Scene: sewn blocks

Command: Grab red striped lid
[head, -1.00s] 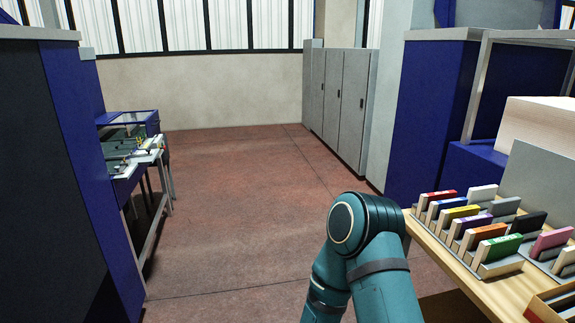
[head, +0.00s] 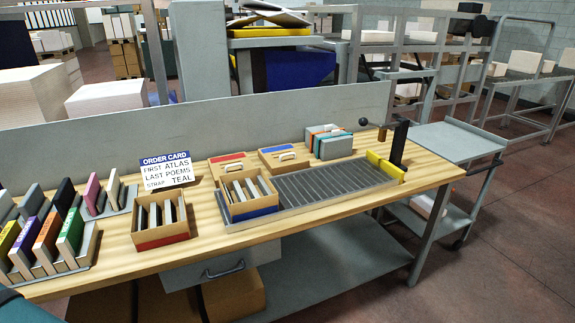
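The red striped lid (head: 228,158) lies on the wooden workbench (head: 330,207) in the head view, behind a box with a blue stripe (head: 254,213). That box hides part of the lid's front. A second lid with a blue stripe (head: 284,157) lies to its right, with a pale handle on top. A box with a red stripe (head: 161,243) stands to the front left and holds several upright blocks. Neither of my grippers is in view. Only a bit of my teal arm shows in the lower left corner.
A ribbed grey conveyor (head: 325,185) runs right of the blue striped box to a yellow and black post device (head: 393,160). Strapped blocks (head: 329,142) stand behind it. An order card (head: 167,170) and racks of coloured blocks (head: 45,240) are at left. A grey panel (head: 240,118) backs the bench.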

